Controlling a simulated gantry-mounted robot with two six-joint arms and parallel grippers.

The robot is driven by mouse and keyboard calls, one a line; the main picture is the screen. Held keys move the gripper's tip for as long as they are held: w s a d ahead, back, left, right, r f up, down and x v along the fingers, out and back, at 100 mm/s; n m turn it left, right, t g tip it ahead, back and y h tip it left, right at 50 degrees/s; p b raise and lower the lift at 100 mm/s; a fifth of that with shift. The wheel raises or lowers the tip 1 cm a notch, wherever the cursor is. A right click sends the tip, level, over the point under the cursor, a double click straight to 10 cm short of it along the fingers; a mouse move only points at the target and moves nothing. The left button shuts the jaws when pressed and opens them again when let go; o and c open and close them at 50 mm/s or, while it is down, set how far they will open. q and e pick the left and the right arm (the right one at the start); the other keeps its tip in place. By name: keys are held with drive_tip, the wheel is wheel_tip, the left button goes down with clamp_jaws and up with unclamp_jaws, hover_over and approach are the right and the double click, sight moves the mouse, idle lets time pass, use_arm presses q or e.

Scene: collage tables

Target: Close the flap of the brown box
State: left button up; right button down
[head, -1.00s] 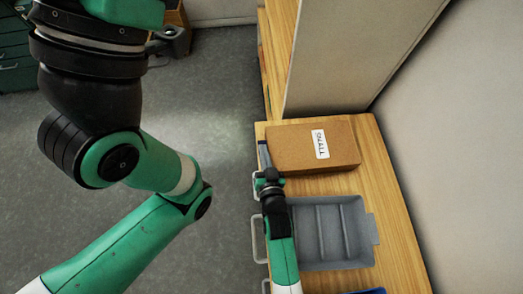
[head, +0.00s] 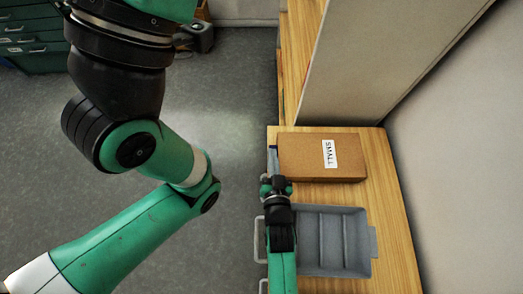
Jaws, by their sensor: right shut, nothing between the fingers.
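The brown box (head: 300,160) lies at the back of the wooden table, with a white label (head: 329,154) on its top. Its top looks flat and covered, and I see no flap standing up; the flap's edge cannot be made out. My right gripper (head: 273,159) is shut and empty. It points away from me along the left side of the box, close to the table's left edge. I cannot tell whether it touches the box. My left arm fills the left of the view, but its gripper is not in sight.
A grey tray with grooves (head: 365,212) stands on the table (head: 395,240) in front of the box, right of my right arm. A tall beige panel (head: 350,80) rises behind the box. A green drawer cabinet (head: 30,35) stands far left. The grey floor left of the table is open.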

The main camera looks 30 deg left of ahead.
use_arm(q)
wheel_tip(320, 180, up, 4)
drive_tip(key=shift+f+p, duration=0.25)
drive_tip(key=shift+p, duration=0.95)
use_arm(e)
drive_tip(key=s+d+r, duration=0.3)
drive_tip(key=s+r, duration=0.4)
drive_tip(key=s, duration=0.4)
drive_tip(key=shift+s+r, duration=0.2)
drive_tip(key=shift+d, duration=0.1)
